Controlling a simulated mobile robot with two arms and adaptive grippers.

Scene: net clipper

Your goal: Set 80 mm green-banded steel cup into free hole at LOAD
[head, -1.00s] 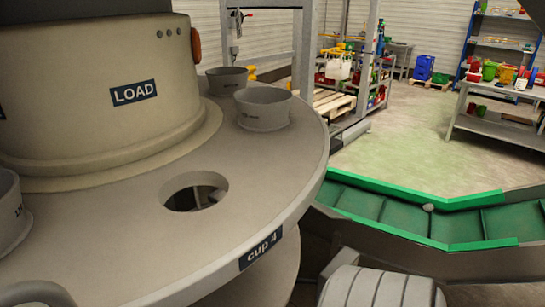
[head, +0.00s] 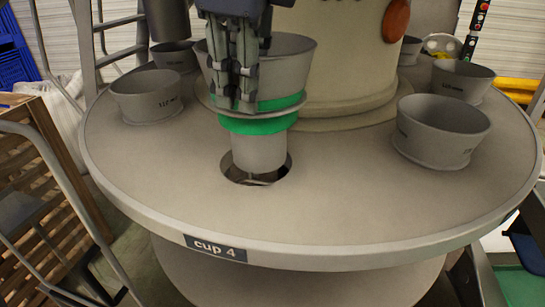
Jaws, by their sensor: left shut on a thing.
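My left gripper (head: 240,92) comes down from the top and is shut on the rim side of the green-banded steel cup (head: 258,152). The cup is upright, with a wide grey bowl on top, a green band under its flange and a narrower lower tube. The tube stands over the free hole (head: 236,172) behind the "cup 4" label (head: 215,248). Its lower end lies within the hole's outline; I cannot tell whether it has entered. The fingers hide part of the bowl. My right gripper is out of view.
The round grey turntable (head: 390,215) carries several other cups, including one at left (head: 146,98) and one at right (head: 440,135). The central drum (head: 345,60) rises close behind the held cup. A wooden rack (head: 45,150) stands at left.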

